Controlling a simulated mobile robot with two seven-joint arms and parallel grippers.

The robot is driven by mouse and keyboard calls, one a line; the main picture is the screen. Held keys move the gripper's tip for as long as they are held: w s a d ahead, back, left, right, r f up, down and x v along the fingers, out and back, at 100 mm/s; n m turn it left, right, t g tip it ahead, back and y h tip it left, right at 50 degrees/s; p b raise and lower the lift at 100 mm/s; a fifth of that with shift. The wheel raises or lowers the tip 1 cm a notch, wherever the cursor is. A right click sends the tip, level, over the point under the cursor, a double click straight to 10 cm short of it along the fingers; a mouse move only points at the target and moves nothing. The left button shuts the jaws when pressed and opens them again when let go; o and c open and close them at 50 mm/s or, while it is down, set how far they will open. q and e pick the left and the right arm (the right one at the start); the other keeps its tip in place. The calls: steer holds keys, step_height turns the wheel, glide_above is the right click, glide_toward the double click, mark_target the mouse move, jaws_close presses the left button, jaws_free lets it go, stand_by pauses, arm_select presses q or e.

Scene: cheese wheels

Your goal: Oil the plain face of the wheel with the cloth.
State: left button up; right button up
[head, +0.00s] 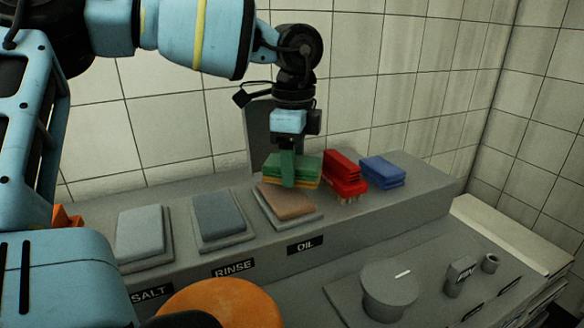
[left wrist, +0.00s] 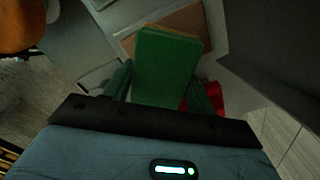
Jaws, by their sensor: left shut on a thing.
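My left gripper (head: 288,168) is shut on a folded green cloth (head: 308,166) with a yellowish layer below. The cloth is over the brown pad (head: 288,201) behind the OIL label; I cannot tell whether they touch. In the left wrist view the cloth (left wrist: 165,65) sits between the fingers, with part of the brown pad (left wrist: 188,22) behind it. An orange cheese wheel (head: 220,306) is at the bottom of the head view, partly cut off; its edge also shows at the top left of the left wrist view (left wrist: 18,25). My right gripper is not in view.
Grey pads stand behind the SALT (head: 140,234) and RINSE (head: 219,214) labels. A red brush (head: 344,171) and a blue folded item (head: 382,171) lie right of the cloth. A grey round stand (head: 389,285) and small fittings (head: 459,275) are at the lower right. A tiled wall is behind.

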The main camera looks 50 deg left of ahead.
arm_select(q)
steer(key=shift+r+p, duration=0.6)
steer(key=shift+r, duration=0.95)
